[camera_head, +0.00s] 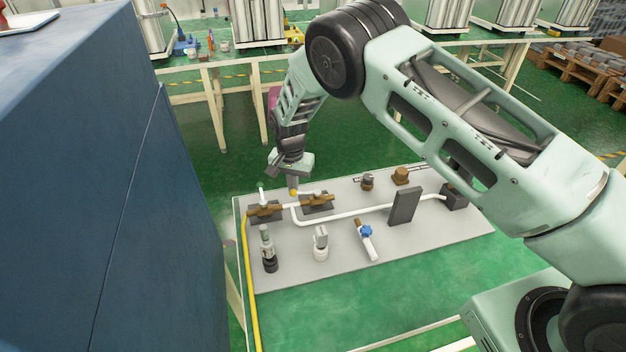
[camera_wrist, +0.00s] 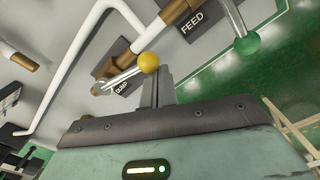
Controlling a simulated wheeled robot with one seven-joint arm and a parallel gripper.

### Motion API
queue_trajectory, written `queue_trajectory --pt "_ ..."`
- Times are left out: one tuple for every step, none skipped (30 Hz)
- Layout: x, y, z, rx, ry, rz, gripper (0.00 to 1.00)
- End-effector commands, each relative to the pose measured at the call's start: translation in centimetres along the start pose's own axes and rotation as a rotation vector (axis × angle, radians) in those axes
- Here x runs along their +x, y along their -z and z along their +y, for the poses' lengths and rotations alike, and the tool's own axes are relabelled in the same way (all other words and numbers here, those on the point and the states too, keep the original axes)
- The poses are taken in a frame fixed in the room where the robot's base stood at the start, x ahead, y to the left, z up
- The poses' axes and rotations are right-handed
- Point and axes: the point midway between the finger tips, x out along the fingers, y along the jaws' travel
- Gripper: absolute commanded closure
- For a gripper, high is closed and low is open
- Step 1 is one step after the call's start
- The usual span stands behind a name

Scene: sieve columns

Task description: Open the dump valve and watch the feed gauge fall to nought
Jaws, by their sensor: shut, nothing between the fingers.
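The dump valve (camera_head: 317,204) sits on the grey board, with a dark "DUMP" plate (camera_wrist: 121,87). Its metal lever ends in a yellow ball (camera_wrist: 148,62) and looks roughly in line with the brown pipe. My gripper (camera_wrist: 161,82) is shut and empty, its fingertips right beside the yellow ball; I cannot tell whether they touch. In the head view the gripper (camera_head: 292,184) points down over the ball. The feed valve (camera_wrist: 192,22) has a green ball (camera_wrist: 247,43) on a lever lying across its pipe. I cannot make out a gauge reading in either view.
A tall blue cabinet (camera_head: 150,220) stands close at left.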

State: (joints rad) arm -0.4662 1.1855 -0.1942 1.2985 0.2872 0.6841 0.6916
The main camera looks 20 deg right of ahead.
Motion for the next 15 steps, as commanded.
queue_trajectory --pt "0.0 0.0 0.0 0.000 0.000 0.000 1.00" --pt "0.0 0.0 0.0 0.000 0.000 0.000 1.00" --pt "0.0 0.0 0.0 0.000 0.000 0.000 1.00" --pt "0.0 -0.1 0.0 0.000 0.000 0.000 1.00" --pt "0.0 -0.2 0.0 -0.001 -0.001 -0.001 1.00" --pt "-0.1 -0.4 0.0 -0.001 -0.001 -0.001 1.00" --pt "-0.1 -0.6 0.1 -0.001 -0.001 -0.002 1.00" --pt "-0.1 -0.8 0.1 -0.001 -0.001 -0.002 1.00" --pt "-0.1 -1.1 0.1 -0.002 -0.001 -0.001 1.00" --pt "-0.1 -1.3 0.1 -0.002 -0.001 -0.001 1.00" --pt "-0.1 -1.4 0.1 -0.001 -0.001 0.000 1.00" --pt "0.0 -1.3 0.1 0.000 0.000 0.000 1.00" --pt "0.0 -1.2 0.1 0.000 0.000 0.000 1.00" --pt "0.1 -1.2 0.1 0.000 0.000 0.000 1.00" --pt "0.1 -1.1 0.1 0.000 0.000 0.000 1.00"
